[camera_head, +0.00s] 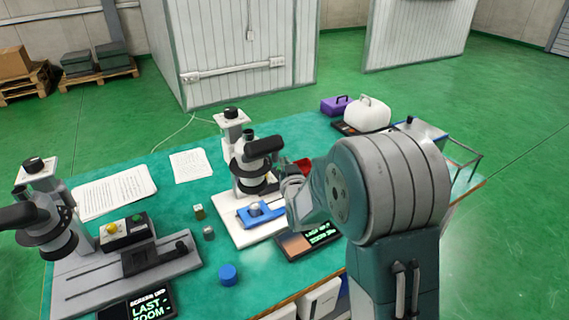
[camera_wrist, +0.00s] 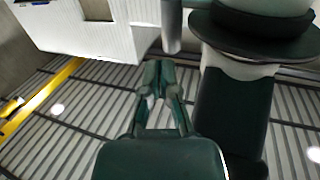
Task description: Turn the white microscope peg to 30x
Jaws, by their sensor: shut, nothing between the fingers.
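The white microscope (camera_head: 241,178) stands on the green table, with a black knob (camera_head: 231,113) on top, a black eyepiece (camera_head: 265,146) and a black ring round its head. My gripper (camera_head: 290,187) is just right of its head, partly hidden by my arm. In the wrist view my gripper (camera_wrist: 159,72) is shut and empty. A black disc-shaped ring (camera_wrist: 255,38) and a dark tube are close on its right, apart from the fingers. A grey cylinder (camera_wrist: 171,25) is beyond the fingertips; I cannot tell whether it is the peg. No zoom marks are readable on the microscope.
A screen (camera_head: 310,240) with green text lies in front of the white microscope, and a blue holder (camera_head: 260,212) sits on its base. A grey microscope (camera_head: 55,215) stands left. A white case (camera_head: 368,113) and purple box (camera_head: 336,105) are behind. Papers lie back left.

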